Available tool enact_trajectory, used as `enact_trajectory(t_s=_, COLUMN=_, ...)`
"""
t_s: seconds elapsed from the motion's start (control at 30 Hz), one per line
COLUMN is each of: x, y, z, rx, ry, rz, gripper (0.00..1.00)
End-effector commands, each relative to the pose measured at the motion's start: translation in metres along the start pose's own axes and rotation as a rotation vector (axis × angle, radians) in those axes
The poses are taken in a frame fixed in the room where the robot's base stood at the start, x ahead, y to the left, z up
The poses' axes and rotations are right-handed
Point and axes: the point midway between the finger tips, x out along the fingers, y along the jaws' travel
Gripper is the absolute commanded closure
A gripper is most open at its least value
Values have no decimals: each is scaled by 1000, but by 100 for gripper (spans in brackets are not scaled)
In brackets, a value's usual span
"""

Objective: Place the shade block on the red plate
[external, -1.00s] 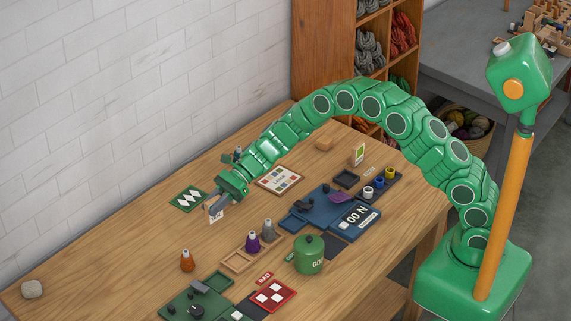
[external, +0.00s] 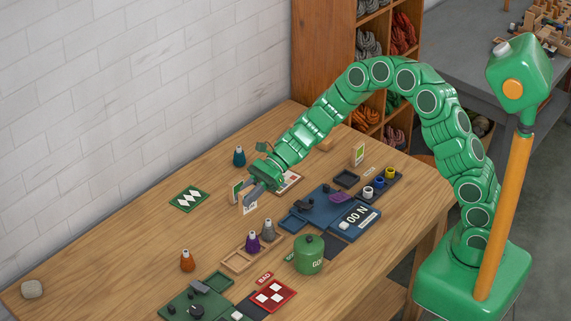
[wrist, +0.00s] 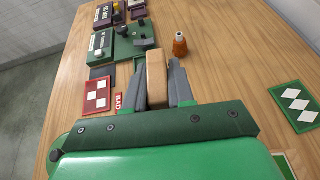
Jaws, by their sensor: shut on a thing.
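My gripper (external: 252,190) is shut on the shade block, which shows a pale labelled face (external: 249,204) in the external view. In the wrist view the shade block (wrist: 156,78) is a tan wooden bar between the two grey fingers of my gripper (wrist: 165,80). The block is above the table; the exact gap is hard to tell. The red plate (external: 273,295), with white squares, lies at the front of the table, well away from the gripper. It also shows at the left of the wrist view (wrist: 97,107), beside a red BAD label (wrist: 118,101).
A green plate with white diamonds (external: 189,199) lies left of the gripper. A green pot (external: 309,255), a wooden tray (external: 238,261) with purple and grey bottles, and an orange bottle (external: 187,262) stand near the red plate. A blue scale (external: 330,207) sits to the right.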

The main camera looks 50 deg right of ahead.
Motion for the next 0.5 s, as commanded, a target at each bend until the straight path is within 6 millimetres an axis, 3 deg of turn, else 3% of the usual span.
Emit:
enact_trajectory(t_s=0.13, x=0, y=17, z=1, rx=-6, ry=2, rz=23, gripper=100)
enact_trajectory(t_s=0.23, x=3, y=41, z=1, rx=-20, ry=6, rz=62, gripper=100)
enact_trajectory(t_s=0.5, x=9, y=150, z=5, rx=-87, ry=13, rz=239, gripper=100)
